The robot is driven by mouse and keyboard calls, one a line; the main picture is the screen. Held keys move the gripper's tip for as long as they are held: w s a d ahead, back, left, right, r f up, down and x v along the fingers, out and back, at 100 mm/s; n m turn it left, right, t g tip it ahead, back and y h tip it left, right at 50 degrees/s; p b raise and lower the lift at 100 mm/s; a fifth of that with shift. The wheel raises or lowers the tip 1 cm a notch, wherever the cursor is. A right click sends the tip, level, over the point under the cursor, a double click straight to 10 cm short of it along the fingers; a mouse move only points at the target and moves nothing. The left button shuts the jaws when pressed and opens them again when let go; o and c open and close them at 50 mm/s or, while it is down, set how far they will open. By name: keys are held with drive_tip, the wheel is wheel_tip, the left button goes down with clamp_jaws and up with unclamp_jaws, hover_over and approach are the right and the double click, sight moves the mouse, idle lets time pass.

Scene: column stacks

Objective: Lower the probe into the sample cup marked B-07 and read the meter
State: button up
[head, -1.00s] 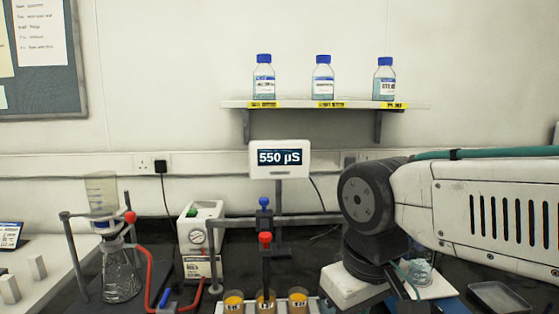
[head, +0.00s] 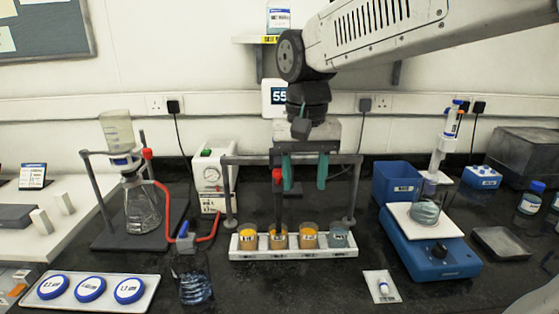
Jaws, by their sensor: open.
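A dark probe with a red top (head: 277,176) hangs upright from a grey frame; its lower end reaches into the second cup from the left (head: 279,240), as far as I can tell. That cup is orange, as are the left cup (head: 248,240) and the third cup (head: 308,239); the right cup (head: 338,238) is grey-blue. Their labels are too small to read. My gripper (head: 304,186) points down with teal fingers apart, empty, just right of the probe and above the cups.
The cups stand in a white rack (head: 290,254). A flask stand (head: 115,235) and white pump box (head: 209,180) are left. A blue stirrer (head: 430,250), blue bin (head: 396,182) and metal tray (head: 502,243) are right. Round blue-lidded dishes (head: 90,289) lie front left.

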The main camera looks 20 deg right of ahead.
sight(279, 171)
drive_tip(key=w+r+m, duration=0.1)
drive_tip(key=w, duration=0.1)
drive_tip(key=w+r+m, duration=0.1)
drive_tip(key=w+m, duration=0.1)
drive_tip(key=w, duration=0.1)
drive_tip(key=w+a+r+m, duration=0.1)
drive_tip(key=w, duration=0.2)
drive_tip(key=shift+a+r+m, duration=0.1)
drive_tip(key=shift+r+m, duration=0.15)
drive_tip(key=shift+m, duration=0.15)
drive_tip(key=r+m, duration=0.1)
drive_tip(key=w+r+m, duration=0.1)
drive_tip(key=m, duration=0.1)
drive_tip(key=shift+w+r, duration=0.1)
drive_tip(key=shift+r, duration=0.3)
drive_tip(key=shift+m, duration=0.5)
drive_tip(key=shift+f, duration=0.25)
wheel_tip(279, 171, down, 7)
drive_tip(key=shift+f, duration=0.2)
